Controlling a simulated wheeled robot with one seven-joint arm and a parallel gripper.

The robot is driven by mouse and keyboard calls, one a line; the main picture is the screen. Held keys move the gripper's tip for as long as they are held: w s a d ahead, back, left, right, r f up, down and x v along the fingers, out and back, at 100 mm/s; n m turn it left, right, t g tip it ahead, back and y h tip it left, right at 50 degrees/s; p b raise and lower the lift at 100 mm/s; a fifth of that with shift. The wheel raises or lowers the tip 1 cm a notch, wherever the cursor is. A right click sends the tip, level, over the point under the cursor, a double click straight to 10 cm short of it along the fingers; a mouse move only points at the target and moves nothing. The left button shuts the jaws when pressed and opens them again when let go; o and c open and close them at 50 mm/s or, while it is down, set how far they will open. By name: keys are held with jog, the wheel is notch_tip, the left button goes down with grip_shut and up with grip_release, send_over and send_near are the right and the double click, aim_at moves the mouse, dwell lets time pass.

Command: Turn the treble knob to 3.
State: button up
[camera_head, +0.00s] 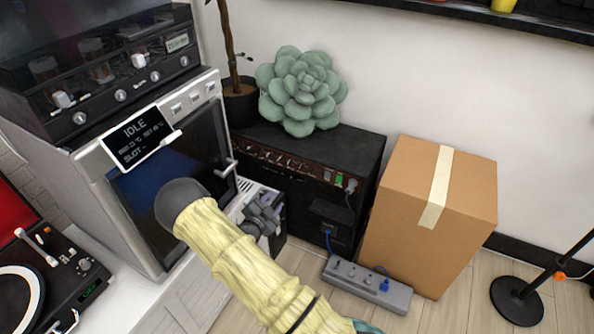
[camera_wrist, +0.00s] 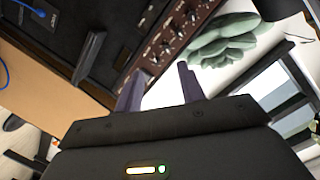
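The black amplifier (camera_head: 350,152) stands against the wall with a brown control panel (camera_head: 300,167) along its upper front edge. A row of several small knobs (camera_head: 280,158) runs along the panel, and they also show in the wrist view (camera_wrist: 165,43). The labels are too small to tell which knob is treble or where it points. My gripper (camera_head: 264,208) is in front of the amplifier's left part, below the panel. In the wrist view my gripper (camera_wrist: 160,88) has its two fingers apart with nothing between them, pointing towards the panel's knobs and apart from them.
A succulent cushion (camera_head: 300,90) sits on the amplifier. A cardboard box (camera_head: 435,205) stands right of it, with a power strip (camera_head: 367,285) on the floor in front. An oven-like machine (camera_head: 170,180) with a display is close on the left. A turntable (camera_head: 50,275) is nearer.

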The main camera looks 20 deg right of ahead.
aim_at(299, 168)
jog(key=shift+s+d+f+m+t+h, duration=0.15)
jog(key=shift+s+m+t+h, duration=0.3)
jog(key=shift+h, duration=0.55)
jog(key=shift+w, duration=0.1)
jog(key=b+x, duration=0.3)
jog(key=x, duration=1.3)
jog(key=shift+d+f+b, duration=0.15)
jog(key=shift+d+b, duration=0.1)
jog(key=shift+b, duration=0.1)
jog(key=shift+w+d, duration=0.25)
jog(key=shift+w, duration=0.15)
jog(key=shift+c, duration=0.2)
grip_shut()
